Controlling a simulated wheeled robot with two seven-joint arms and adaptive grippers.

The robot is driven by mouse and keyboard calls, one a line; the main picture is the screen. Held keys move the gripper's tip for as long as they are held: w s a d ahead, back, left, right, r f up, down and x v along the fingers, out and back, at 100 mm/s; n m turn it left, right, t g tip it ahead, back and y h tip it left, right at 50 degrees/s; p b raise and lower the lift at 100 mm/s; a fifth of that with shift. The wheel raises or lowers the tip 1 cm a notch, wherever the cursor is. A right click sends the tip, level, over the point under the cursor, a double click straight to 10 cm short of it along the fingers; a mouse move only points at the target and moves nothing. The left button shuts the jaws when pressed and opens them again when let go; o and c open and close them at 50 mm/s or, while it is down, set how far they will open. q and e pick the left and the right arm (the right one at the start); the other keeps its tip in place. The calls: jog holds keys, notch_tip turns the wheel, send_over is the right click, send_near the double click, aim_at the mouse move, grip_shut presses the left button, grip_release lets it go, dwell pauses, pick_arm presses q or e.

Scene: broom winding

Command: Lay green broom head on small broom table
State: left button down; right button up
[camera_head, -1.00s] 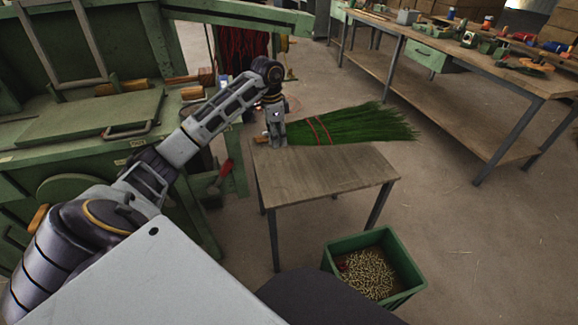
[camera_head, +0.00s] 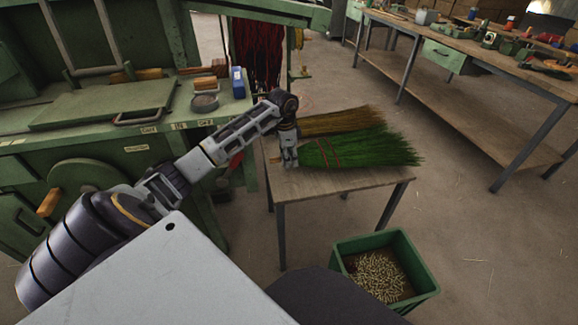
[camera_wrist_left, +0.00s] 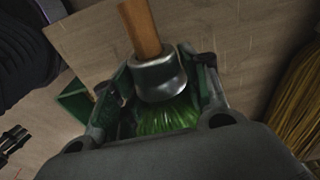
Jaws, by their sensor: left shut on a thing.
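The green broom head (camera_head: 372,152) has a fan of green bristles with red bands and points right in the head view. It is over or on the small broom table (camera_head: 335,183); I cannot tell if it touches the top. My left gripper (camera_head: 290,158) is at its narrow end, above the table's left part. In the left wrist view, the fingers of my left gripper (camera_wrist_left: 160,90) are shut around the metal collar (camera_wrist_left: 158,76), with a wooden handle stub (camera_wrist_left: 140,28) and green bristles (camera_wrist_left: 165,117) on either side. My right gripper is out of view.
A yellow-brown broom head (camera_head: 350,120) lies at the table's far side, close beside the green one. A green crate (camera_head: 415,280) of small pieces stands on the floor in front. A green machine (camera_head: 100,150) is at left, a long workbench (camera_head: 470,70) at right.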

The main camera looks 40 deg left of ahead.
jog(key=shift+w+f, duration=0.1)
pick_arm(q)
jog(key=shift+f, duration=0.65)
jog(key=shift+f+b, duration=0.5)
jog(key=shift+f, duration=0.8)
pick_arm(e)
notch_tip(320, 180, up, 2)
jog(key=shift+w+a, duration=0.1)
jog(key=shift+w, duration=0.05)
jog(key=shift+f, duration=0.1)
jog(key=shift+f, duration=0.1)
pick_arm(q)
jog(key=c, duration=0.8)
grip_release()
jog(key=shift+f, duration=0.1)
jog(key=shift+o, duration=0.2)
